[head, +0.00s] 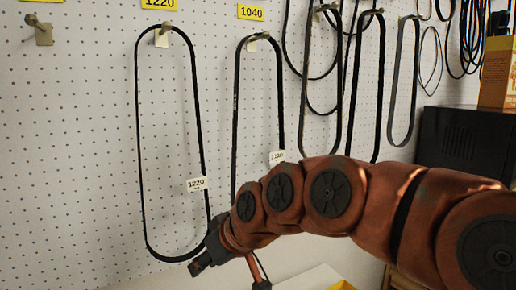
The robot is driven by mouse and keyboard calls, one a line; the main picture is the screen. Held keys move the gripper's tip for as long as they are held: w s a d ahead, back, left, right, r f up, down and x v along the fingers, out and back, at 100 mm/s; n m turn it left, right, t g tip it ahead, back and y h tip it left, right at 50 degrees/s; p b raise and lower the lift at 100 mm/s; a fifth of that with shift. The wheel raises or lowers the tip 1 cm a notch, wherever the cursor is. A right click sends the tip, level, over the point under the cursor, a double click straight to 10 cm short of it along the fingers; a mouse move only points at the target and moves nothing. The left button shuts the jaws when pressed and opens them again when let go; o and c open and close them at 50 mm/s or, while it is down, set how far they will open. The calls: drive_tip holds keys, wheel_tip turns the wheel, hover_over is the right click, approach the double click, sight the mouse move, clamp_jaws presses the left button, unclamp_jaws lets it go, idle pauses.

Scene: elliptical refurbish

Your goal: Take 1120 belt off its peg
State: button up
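The belt with a white tag that seems to read 1120 (236,120) is a black loop. It hangs from a peg (254,41) below a yellow 1040 label (251,13). Its lower end is hidden behind my arm. My gripper (203,262) is dark and sits low in the picture, left of this belt and well below its peg. It overlaps the lower right of the belt tagged 1220 (138,130) in the picture. I cannot tell whether it touches that belt, or whether its fingers are open or shut.
The 1220 belt hangs from a peg (163,36) under the yellow 1220 label (159,4). An empty peg (40,30) is at the upper left of the white pegboard (70,150). Several more belts hang right. A black box (460,138) and a carton (499,75) stand at the right.

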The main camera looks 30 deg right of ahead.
drive_tip(key=w+d+r+t+b, duration=0.2)
drive_tip(key=w+d+r+t, duration=0.4)
drive_tip(key=r, duration=0.3)
drive_tip(key=m+t+h+b, duration=0.2)
drive_tip(key=m+t+h, duration=0.1)
drive_tip(key=t+h, duration=0.1)
approach(281, 134)
drive_tip(key=w, duration=0.4)
drive_tip(key=shift+w+d+f+p, duration=0.15)
drive_tip(key=shift+w+p, duration=0.6)
drive_tip(key=shift+w, duration=0.9)
drive_tip(key=shift+w+d+p, duration=0.15)
drive_tip(key=shift+w+p, duration=0.6)
drive_tip(key=shift+w, duration=0.9)
drive_tip(key=shift+c, duration=0.4)
clamp_jaws()
